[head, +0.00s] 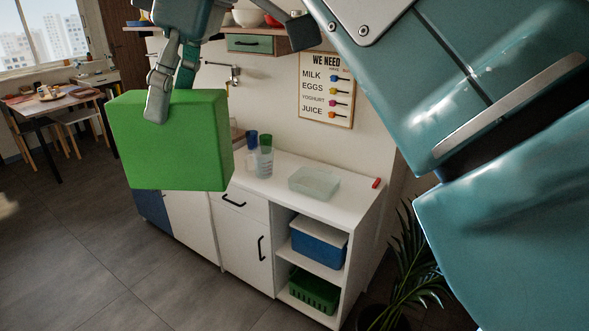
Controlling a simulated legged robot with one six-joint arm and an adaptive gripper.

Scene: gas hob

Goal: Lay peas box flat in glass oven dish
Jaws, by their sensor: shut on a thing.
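The peas box, a plain green block (170,145), hangs in the air at the left in the head view. My gripper (162,95) is shut on its upper edge from above, with one finger over the near face; the other finger is partly hidden. A clear, pale rectangular dish (314,184), which looks like the glass oven dish, sits on the white counter (262,192). It appears empty. The box is held upright, apart from the dish and to its left in the picture.
A clear measuring cup (264,163) with blue and green cups stands left of the dish. A small red item (376,183) lies at the counter's right end. Shelves below hold a blue bin (319,243) and a green basket (314,290). A plant (405,265) stands at the right.

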